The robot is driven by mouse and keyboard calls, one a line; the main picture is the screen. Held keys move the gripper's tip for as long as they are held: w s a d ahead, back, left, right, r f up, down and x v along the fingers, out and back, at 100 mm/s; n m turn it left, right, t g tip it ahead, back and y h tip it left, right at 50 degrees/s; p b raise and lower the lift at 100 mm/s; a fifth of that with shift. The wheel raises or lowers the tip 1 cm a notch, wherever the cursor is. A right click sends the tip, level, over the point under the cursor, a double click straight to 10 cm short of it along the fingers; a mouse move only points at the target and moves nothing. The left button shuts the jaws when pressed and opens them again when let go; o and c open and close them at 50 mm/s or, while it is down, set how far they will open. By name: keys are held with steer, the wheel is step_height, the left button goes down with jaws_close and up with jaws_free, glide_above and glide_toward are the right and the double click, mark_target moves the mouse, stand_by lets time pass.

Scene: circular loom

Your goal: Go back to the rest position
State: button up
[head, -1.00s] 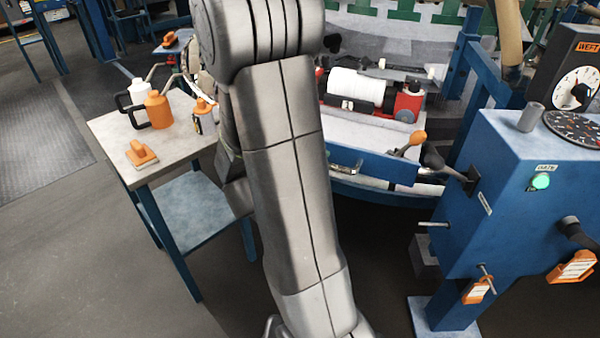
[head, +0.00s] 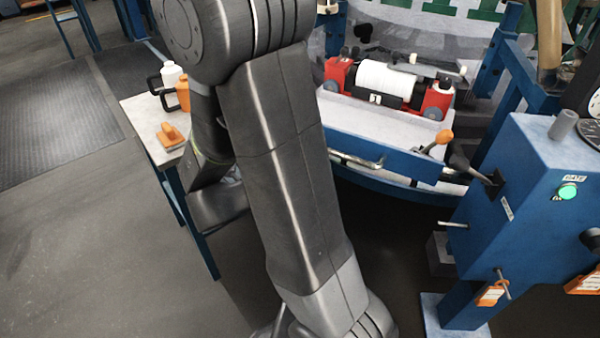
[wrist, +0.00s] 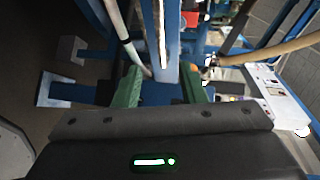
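My arm (head: 285,165) stands large across the middle of the head view, with its upper joint (head: 225,35) at the top. My gripper (wrist: 161,88) is in the wrist view, its two green fingers apart with nothing held between them. A blue post (wrist: 166,45) shows behind the gap. My gripper is not visible in the head view.
A side table (head: 150,147) at left holds an orange block (head: 171,134), a white bottle (head: 171,74) and an orange can (head: 183,95), partly covered by my arm. The loom's white roll (head: 385,78) and a blue control box (head: 535,175) stand at right. Floor at lower left is clear.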

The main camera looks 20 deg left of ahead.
mark_target(344, 158)
stand_by(0.6)
steer(key=b+x, duration=0.2)
steer(key=x, duration=1.1)
steer(key=shift+w+d, duration=0.2)
steer(key=shift+w, duration=0.15)
steer(key=shift+d, duration=0.1)
